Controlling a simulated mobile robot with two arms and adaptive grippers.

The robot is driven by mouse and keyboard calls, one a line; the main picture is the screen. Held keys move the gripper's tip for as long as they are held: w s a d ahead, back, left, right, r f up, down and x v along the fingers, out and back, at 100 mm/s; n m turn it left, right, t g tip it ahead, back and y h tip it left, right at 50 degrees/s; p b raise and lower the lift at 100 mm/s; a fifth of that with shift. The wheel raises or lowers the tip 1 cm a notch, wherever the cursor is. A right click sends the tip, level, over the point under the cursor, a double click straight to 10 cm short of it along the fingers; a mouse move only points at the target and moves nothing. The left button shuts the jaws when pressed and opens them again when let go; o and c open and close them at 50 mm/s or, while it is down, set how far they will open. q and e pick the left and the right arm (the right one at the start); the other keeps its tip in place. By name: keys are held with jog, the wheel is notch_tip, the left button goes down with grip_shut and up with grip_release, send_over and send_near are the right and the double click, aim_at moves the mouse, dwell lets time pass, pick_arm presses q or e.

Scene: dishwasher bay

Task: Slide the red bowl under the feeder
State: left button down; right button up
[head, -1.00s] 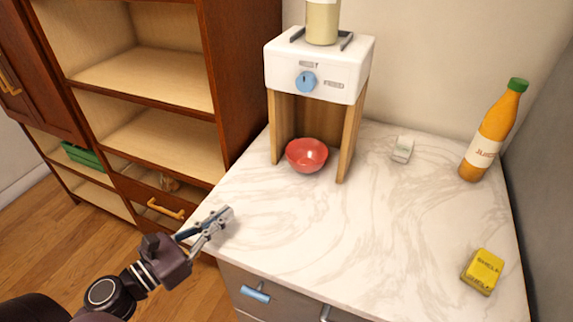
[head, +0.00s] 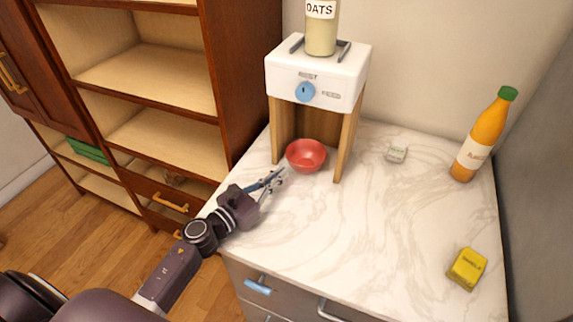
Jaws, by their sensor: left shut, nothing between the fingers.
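The red bowl (head: 306,155) sits upright on the marble counter at the front opening of the feeder, between its two wooden legs. The feeder (head: 316,76) has a white top with a blue knob, and a jar labelled OATS (head: 321,28) stands on it. My left gripper (head: 281,176) is shut and empty, just to the left and front of the bowl, over the counter. I cannot tell whether its fingertips touch the bowl. My right gripper is not in view.
A juice bottle (head: 484,136) stands at the back right of the marble counter (head: 365,235). Brown shelves (head: 215,90) stand at left. The counter's middle is clear.

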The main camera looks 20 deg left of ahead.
aim_at(294, 164)
pick_arm(q)
jog(key=shift+p+x, duration=0.35)
jog(key=shift+x, duration=1.2)
jog(key=shift+b+x, duration=0.65)
jog(key=shift+x, duration=0.8)
jog(key=shift+w, duration=0.2)
jog(key=shift+s, duration=0.15)
